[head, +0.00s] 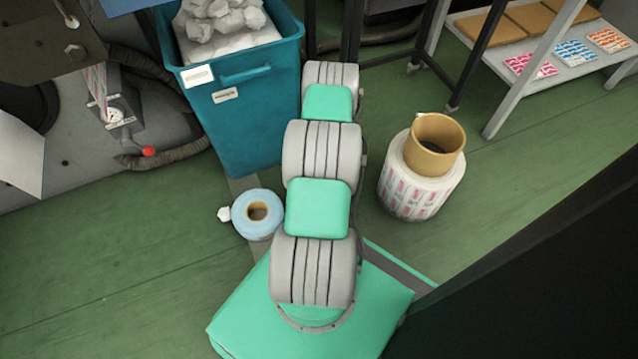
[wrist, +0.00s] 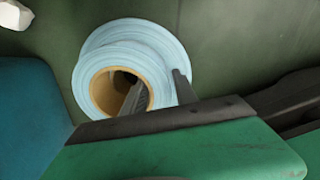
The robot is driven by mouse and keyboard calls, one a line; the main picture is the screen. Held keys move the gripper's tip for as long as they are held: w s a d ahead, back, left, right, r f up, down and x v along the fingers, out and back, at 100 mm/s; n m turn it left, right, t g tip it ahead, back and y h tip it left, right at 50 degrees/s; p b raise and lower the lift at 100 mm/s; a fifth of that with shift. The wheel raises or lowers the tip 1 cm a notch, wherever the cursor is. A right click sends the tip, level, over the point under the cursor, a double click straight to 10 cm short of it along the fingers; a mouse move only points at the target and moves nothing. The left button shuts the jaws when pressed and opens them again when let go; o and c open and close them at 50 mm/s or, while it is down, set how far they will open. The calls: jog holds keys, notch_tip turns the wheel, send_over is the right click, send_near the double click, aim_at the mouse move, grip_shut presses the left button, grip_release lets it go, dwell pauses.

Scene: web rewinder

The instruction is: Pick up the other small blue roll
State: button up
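A small light-blue roll (head: 257,215) with a tan core stands on end on the green floor, just left of my arm in the head view. In the wrist view the blue roll (wrist: 105,68) fills the upper middle, with its core facing the camera. My gripper (wrist: 158,88) is close to it, its dark fingers apart. One finger appears across or in the core opening, the other by the roll's right edge. I cannot tell whether either touches. In the head view my gripper is hidden behind my arm. No other small blue roll can be told apart.
A teal bin (head: 240,120) of crumpled white paper stands behind the roll. A crumpled paper scrap (head: 224,214) lies left of the roll. A larger printed roll (head: 412,196) with a tan core (head: 434,146) stands right of my arm. Floor at the left front is clear.

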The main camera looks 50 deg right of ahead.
grip_shut()
